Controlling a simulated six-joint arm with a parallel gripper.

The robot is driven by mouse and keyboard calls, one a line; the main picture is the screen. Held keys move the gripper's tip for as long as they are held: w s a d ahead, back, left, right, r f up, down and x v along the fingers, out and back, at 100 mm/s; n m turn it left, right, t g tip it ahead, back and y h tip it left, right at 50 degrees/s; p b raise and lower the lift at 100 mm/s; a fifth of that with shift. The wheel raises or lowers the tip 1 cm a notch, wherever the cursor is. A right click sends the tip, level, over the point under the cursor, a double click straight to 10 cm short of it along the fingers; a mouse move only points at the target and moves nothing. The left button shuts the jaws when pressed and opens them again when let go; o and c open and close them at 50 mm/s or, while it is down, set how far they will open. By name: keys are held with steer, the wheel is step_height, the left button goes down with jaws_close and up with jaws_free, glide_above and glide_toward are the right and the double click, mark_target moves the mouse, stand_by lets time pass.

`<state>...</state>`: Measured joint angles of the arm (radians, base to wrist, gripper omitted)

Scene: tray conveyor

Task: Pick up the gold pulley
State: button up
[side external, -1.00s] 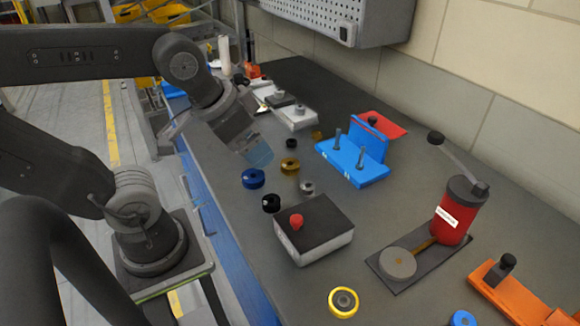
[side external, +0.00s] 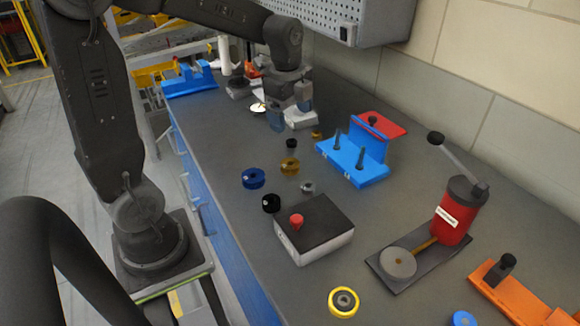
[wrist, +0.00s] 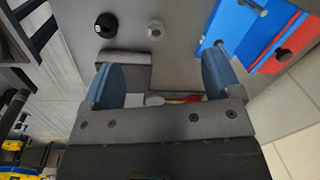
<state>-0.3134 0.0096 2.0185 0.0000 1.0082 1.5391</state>
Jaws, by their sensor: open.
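The gold pulley (side external: 289,166) lies flat on the dark bench in the side view, left of the blue fixture. I cannot make it out in the wrist view.
A blue fixture (side external: 345,166) with upright pegs stands right of the pulley. A blue pulley (side external: 253,178), black pulley (side external: 271,203) and small silver part (side external: 307,187) lie near. A grey box with a red button (side external: 328,240) stands in front.

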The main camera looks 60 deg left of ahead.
steer(key=w+a+f+m+g, duration=0.1)
steer(key=w+a+f+m, duration=0.2)
steer(key=a+f+m, duration=0.1)
glide_above(290, 161)
steer(key=d, duration=0.1)
step_height(290, 161, down, 8)
steer(key=shift+f, duration=0.1)
steer(key=shift+s+f, duration=0.15)
steer(key=shift+f, duration=1.2)
steer(key=shift+s+f, duration=0.1)
steer(key=shift+f, duration=1.2)
steer(key=shift+c, duration=0.3)
steer(key=c, duration=1)
steer(key=shift+r, duration=0.1)
